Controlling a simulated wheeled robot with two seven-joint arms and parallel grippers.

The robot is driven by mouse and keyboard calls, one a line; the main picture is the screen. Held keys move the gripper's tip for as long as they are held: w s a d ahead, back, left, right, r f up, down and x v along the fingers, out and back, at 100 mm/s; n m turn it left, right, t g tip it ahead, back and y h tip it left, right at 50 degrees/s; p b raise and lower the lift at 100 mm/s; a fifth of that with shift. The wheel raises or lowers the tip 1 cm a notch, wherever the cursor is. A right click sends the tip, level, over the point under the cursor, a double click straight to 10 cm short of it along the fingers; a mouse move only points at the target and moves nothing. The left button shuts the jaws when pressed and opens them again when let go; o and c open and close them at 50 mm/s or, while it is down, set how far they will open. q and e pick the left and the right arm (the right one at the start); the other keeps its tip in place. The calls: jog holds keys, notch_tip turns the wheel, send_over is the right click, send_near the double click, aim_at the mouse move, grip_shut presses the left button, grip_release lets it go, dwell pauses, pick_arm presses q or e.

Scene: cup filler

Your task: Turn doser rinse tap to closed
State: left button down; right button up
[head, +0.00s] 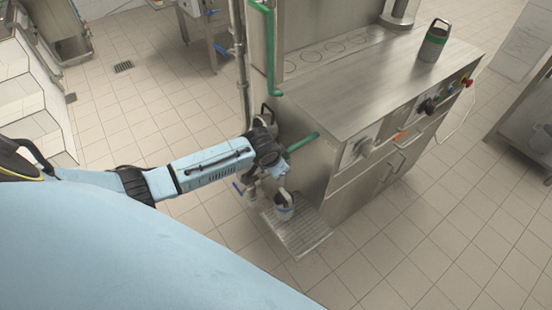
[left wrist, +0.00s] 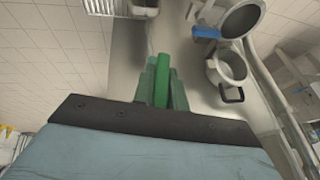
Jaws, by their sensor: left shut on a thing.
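A green lever handle (head: 303,141) sticks out at the left side of the steel machine, pointing up and right in the head view. My left gripper (head: 283,158) is at its lower left end. In the left wrist view my left gripper (left wrist: 163,80) is shut on the green handle (left wrist: 162,88), with a darker green finger on either side of it. The tap body behind the handle is hidden by the gripper and wrist. My right gripper is in neither view.
The steel machine (head: 350,85) stands close right of my arm. A jug (head: 284,206) sits on the grated tray (head: 300,237) below my gripper. A blue lever (head: 238,188) is nearby. A green upright pipe (head: 271,55) is behind. A canister (head: 434,42) stands on top.

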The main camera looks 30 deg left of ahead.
pick_arm(q)
jog(key=shift+s+d+f+m+t+y+b, duration=0.1)
jog(key=shift+d+f+m+t+y+b, duration=0.4)
jog(key=shift+t+y+b, duration=1.15)
jog(key=shift+s+a+f+m+t+y+b, duration=0.15)
jog(key=shift+m+t+y+b, duration=0.75)
jog(key=shift+y+b, duration=1.5)
jog(key=shift+s+d+f+m+t+y+b, duration=0.1)
jog(key=shift+d+f+m+t+y+b, duration=0.4)
jog(key=shift+t+y+b, duration=1.15)
jog(key=shift+a+r+g+y+b, duration=0.1)
jog(key=shift+a+g+y+b, duration=0.05)
jog(key=shift+g+y+b, duration=0.2)
jog(key=c, duration=1.4)
grip_release()
jog(key=shift+c, duration=0.2)
jog(key=v, duration=1.3)
